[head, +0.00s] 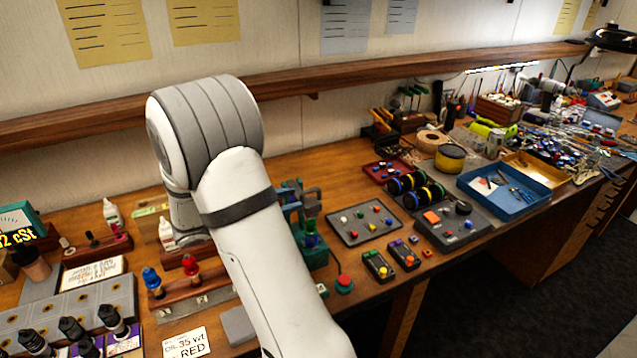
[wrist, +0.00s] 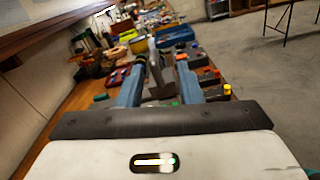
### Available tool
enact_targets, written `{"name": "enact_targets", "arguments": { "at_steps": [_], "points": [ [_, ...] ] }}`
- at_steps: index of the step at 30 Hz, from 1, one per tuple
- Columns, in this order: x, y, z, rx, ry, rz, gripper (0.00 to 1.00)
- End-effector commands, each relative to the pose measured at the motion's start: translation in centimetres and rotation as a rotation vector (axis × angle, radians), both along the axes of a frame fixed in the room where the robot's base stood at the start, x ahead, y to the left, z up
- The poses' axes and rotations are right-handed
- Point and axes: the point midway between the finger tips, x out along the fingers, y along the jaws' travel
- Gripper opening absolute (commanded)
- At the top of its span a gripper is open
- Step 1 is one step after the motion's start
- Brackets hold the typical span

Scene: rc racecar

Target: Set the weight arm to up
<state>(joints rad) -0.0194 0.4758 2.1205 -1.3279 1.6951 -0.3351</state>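My gripper (wrist: 160,72) shows in the wrist view with its two blue-grey fingers apart. A grey upright part (wrist: 155,75) shows between and beyond the fingers; I cannot tell whether it touches them or what it belongs to. In the head view my white arm crosses the middle, and my gripper is not visible. A teal-green bench device (head: 313,240) with upright parts stands just right of my arm and is partly hidden by it. I cannot clearly make out the weight arm or its position.
A grey tray with coloured knobs (head: 344,231), a red button (head: 343,283) and small yellow-black boxes (head: 378,265) lie right of the device. A blue tray (head: 535,203) is farther right. A wooden shelf (head: 330,78) runs along the wall. Bottles and fittings crowd the left.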

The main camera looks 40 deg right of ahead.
Motion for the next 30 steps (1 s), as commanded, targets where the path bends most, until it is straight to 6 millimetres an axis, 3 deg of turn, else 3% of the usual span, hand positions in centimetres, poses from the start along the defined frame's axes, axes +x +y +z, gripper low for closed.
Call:
{"name": "enact_targets", "arguments": {
  "at_steps": [5, 18, 28, 30],
  "points": [
    [0.1, -1.2, 0.2, -0.018, 0.016, 0.008, 0.33],
    [-1.4, -7.1, 0.2, -0.016, 0.013, 0.009, 0.33],
    [-1.5, -7.6, 0.0, -0.015, 0.012, 0.011, 0.33],
    [-1.5, -7.6, 0.0, -0.015, 0.012, 0.011, 0.28]
  ]
}}
